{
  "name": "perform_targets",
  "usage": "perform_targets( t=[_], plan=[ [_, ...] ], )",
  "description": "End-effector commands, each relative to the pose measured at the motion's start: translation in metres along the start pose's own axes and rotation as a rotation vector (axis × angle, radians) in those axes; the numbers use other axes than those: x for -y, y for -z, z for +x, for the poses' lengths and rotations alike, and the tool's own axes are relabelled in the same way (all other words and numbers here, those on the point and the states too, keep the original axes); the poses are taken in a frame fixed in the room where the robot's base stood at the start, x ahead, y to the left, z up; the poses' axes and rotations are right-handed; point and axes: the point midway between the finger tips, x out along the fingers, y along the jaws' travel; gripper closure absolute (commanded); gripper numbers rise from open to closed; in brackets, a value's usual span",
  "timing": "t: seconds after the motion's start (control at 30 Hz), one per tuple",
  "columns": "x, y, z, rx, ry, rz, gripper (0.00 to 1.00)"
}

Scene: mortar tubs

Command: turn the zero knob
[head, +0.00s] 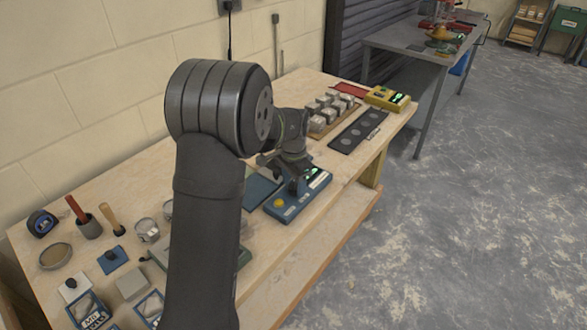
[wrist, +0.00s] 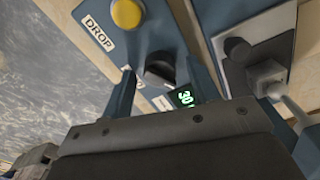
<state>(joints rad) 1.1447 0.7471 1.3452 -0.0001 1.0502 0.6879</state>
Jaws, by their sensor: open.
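The blue device (head: 287,212) stands on the bench under my gripper (head: 295,186) in the head view. It has a yellow button and a lit green display. In the wrist view the blue device (wrist: 170,25) carries a yellow button (wrist: 127,13), a DROP label, a display (wrist: 185,97) reading 30, and a dark round knob (wrist: 158,66), which I take as the zero knob. My gripper (wrist: 162,76) is open in the wrist view, with one finger on each side of the knob. I cannot tell whether either finger touches it.
A yellow device (head: 386,98), a dark plate with round recesses (head: 357,132) and a tray of grey blocks (head: 318,124) sit farther back. Cups and tools crowd the near left bench.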

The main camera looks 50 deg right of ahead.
Motion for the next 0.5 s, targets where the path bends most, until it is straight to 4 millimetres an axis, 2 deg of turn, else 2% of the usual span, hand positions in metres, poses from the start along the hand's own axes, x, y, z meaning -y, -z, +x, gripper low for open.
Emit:
perform_targets(
  t=[0.17,0.5],
  plan=[
    [0.001,0.001,-0.029,-0.005,0.004,0.000,0.45],
    [0.000,0.000,-0.112,-0.004,0.003,0.000,0.45]
  ],
)
